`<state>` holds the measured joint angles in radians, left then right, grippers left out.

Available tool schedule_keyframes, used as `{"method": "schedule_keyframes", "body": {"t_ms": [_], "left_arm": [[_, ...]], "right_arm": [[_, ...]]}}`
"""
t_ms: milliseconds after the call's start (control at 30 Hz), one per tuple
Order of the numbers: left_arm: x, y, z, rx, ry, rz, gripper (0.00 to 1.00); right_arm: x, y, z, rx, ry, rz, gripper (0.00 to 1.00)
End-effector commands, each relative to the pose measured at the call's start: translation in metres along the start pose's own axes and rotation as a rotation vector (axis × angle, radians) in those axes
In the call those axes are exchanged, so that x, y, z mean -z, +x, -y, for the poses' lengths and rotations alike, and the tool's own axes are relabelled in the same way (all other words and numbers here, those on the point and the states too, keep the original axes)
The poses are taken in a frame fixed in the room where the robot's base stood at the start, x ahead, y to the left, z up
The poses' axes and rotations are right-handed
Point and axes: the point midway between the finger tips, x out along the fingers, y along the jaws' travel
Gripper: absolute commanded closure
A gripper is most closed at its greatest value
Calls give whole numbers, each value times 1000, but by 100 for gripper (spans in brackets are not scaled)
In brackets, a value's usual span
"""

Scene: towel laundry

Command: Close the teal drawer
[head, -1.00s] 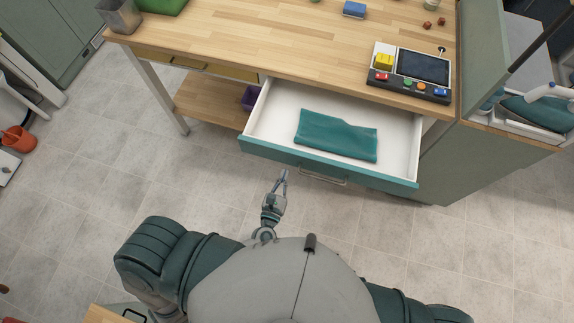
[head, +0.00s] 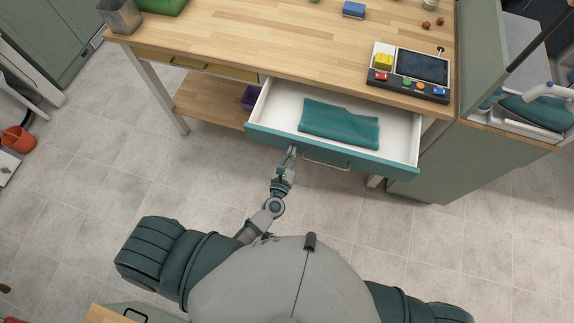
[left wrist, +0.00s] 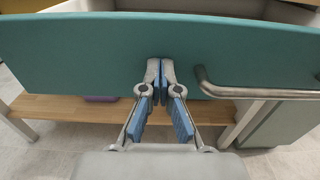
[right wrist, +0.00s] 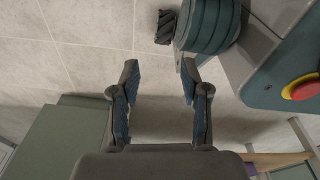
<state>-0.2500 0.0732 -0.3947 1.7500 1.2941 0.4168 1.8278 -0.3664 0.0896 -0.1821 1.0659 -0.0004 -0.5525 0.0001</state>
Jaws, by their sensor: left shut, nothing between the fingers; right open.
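The teal drawer (head: 375,163) stands open under the wooden workbench, and a folded teal towel (head: 340,124) lies inside it. Its front also fills the upper part of the left wrist view (left wrist: 90,52). A metal bar handle (left wrist: 255,92) is on the front. My left gripper (head: 292,151) is shut and empty, its fingertips at the drawer front, left of the handle. In the left wrist view its fingertips (left wrist: 160,64) overlap the teal front; contact is hard to tell. My right gripper (right wrist: 158,68) is open and empty over the floor; it is hidden in the head view.
The wooden workbench (head: 270,40) holds a control panel (head: 410,70) and a blue block. A closed yellow drawer (head: 200,65) is left of the teal one. A green cabinet (head: 450,165) stands close on the right. The floor in front is clear.

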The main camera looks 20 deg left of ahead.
Motion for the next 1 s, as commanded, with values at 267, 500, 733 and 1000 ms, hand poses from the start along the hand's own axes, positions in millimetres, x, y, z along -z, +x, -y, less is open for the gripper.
{"method": "schedule_keyframes", "body": {"t_ms": [267, 500, 733, 1000], "left_arm": [[0, 71, 0, -1, 0, 2, 100], [0, 84, 0, 1, -2, 0, 100], [-1, 83, 0, 1, -1, 0, 100], [1, 54, 0, 2, 0, -2, 100]], "right_arm": [[23, -10, -1, -1, 5, -17, 54], [28, -13, -1, -1, 6, -19, 54], [28, -13, -1, -1, 5, -18, 54], [28, -13, -1, -1, 6, -19, 54]]}}
